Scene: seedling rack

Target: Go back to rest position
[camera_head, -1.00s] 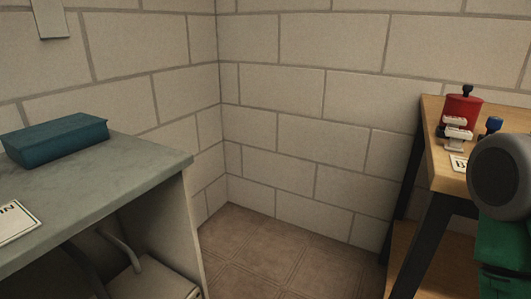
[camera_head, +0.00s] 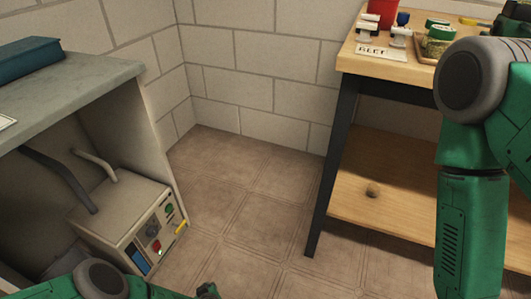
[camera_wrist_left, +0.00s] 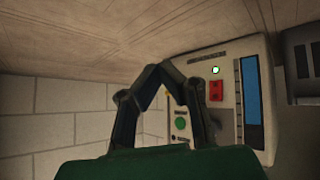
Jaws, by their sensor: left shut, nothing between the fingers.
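My left arm enters at the bottom left of the head view, where only a dark tip of my left gripper (camera_head: 207,291) shows at the lower edge. In the left wrist view the two dark fingers of my left gripper (camera_wrist_left: 164,72) meet at their tips, shut and empty. Behind them is the panel of a pale control box (camera_wrist_left: 228,60), with a green button, a red switch and a blue strip. My green right arm (camera_head: 470,225) stands at the right of the head view. I cannot make out its gripper.
The control box (camera_head: 128,228) stands under the grey counter (camera_head: 105,80) at left, with pipes behind it. A teal case (camera_head: 28,60) lies on the counter. A wooden bench (camera_head: 385,66) at right holds a red container (camera_head: 381,12) and small items. Tiled floor (camera_head: 245,215) lies clear between them.

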